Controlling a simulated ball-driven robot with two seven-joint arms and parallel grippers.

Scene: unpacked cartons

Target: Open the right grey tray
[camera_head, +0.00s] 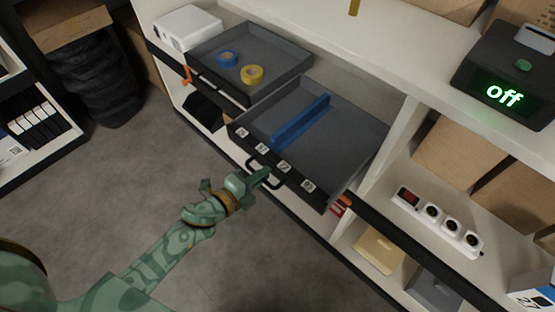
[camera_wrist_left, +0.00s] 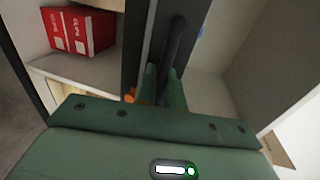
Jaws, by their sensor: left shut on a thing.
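The right grey tray (camera_head: 350,125) is a dark, shallow drawer in the shelf. It stands out from under the white top, with its inside showing and a blue divider (camera_head: 300,122) in it. Its front has small white labels and a black bar handle (camera_head: 279,181). My left gripper (camera_head: 262,176) is at this handle, shut on it. In the left wrist view, the green fingers (camera_wrist_left: 163,88) close around the dark handle bar (camera_wrist_left: 173,45). My right gripper is not in view.
The left grey tray (camera_head: 292,62) holds a blue tape roll (camera_head: 227,58) and a yellow one (camera_head: 252,74). A power strip (camera_head: 437,222) lies on the shelf at the right. A red box (camera_wrist_left: 78,31) shows in the wrist view. The floor before the shelf is clear.

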